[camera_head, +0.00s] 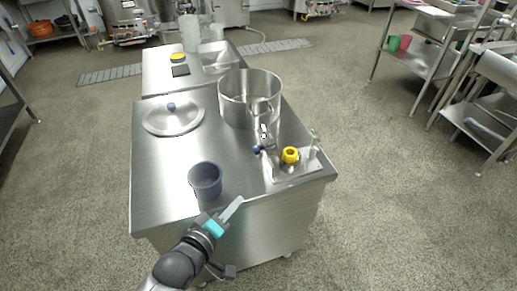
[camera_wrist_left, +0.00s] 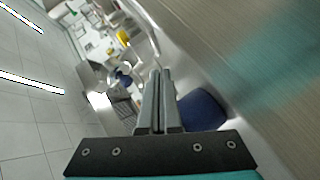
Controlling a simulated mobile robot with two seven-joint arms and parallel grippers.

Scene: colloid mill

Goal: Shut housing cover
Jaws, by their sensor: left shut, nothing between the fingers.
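The housing cover cannot be told for sure. A round steel lid with a blue knob (camera_head: 172,117) lies flat at the left of the steel table. A large open steel pot (camera_head: 236,102) stands at the back right of the table. In front of it is a small steel fitting with a blue knob (camera_head: 257,149) and a yellow part (camera_head: 290,155) on a plate. My left gripper (camera_head: 233,209) is shut and empty at the table's front edge, apart from these; its fingers also show in the left wrist view (camera_wrist_left: 155,100). My right gripper is out of view.
A dark blue cup (camera_head: 205,181) stands near the front edge, just beyond my left gripper; it also shows in the left wrist view (camera_wrist_left: 203,110). A second table (camera_head: 158,73) behind holds containers. The steel table top (camera_head: 155,165) is bare at front left.

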